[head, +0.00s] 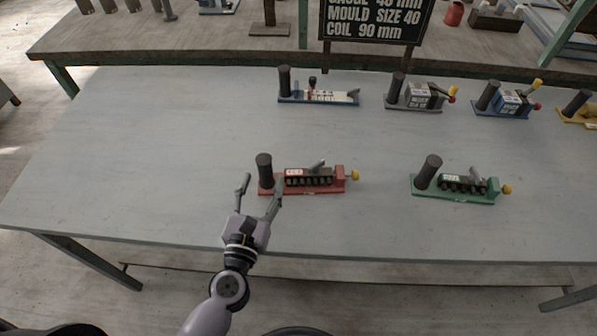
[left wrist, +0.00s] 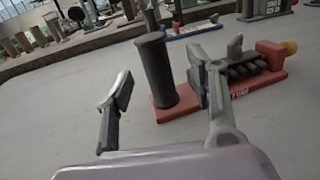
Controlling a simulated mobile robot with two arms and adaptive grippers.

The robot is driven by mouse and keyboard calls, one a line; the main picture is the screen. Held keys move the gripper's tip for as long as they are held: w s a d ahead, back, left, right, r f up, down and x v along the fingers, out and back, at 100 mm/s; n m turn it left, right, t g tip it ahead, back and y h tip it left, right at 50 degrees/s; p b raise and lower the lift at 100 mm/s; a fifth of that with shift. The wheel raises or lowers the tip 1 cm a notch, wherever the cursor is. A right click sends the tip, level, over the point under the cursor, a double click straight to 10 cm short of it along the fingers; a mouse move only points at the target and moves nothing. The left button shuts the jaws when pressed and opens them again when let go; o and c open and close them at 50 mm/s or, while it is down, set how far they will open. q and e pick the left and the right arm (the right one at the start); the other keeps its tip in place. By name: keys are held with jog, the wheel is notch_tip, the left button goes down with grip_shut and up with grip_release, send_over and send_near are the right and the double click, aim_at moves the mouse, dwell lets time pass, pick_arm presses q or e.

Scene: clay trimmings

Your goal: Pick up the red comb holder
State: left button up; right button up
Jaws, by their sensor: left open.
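The red comb holder (head: 318,178) lies on the grey table, with a dark upright cylinder at its left end, a row of dark teeth and a yellow knob at its right end. My left gripper (head: 258,188) is open and empty, just left and in front of the cylinder end. In the left wrist view, the red comb holder (left wrist: 262,75) stands beyond my left gripper (left wrist: 158,88). Its cylinder shows between the two fingers, nearer the right finger, which covers part of the red base. I cannot tell whether that finger touches it. My right gripper is not in view.
A similar green holder (head: 455,187) lies to the right. A blue holder (head: 318,97), a grey one (head: 414,97), another blue one (head: 507,101) and a yellow one (head: 582,112) stand along the back. A dark sign (head: 375,20) stands behind. The table's left side (head: 130,150) is clear.

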aim_at(263, 171)
pick_arm(q)
jog(key=shift+w+r, duration=0.15)
jog(key=shift+w, duration=0.1)
jog(key=w+p, duration=0.1)
jog(key=w, duration=0.1)
jog(key=w+p, duration=0.1)
jog(key=w, duration=0.1)
jog(key=shift+w+r, duration=0.2)
jog(key=shift+w, duration=0.05)
jog(key=shift+w+d, duration=0.1)
jog(key=shift+w, duration=0.15)
jog(key=shift+c, duration=1.5)
jog(key=shift+f, duration=0.1)
grip_shut()
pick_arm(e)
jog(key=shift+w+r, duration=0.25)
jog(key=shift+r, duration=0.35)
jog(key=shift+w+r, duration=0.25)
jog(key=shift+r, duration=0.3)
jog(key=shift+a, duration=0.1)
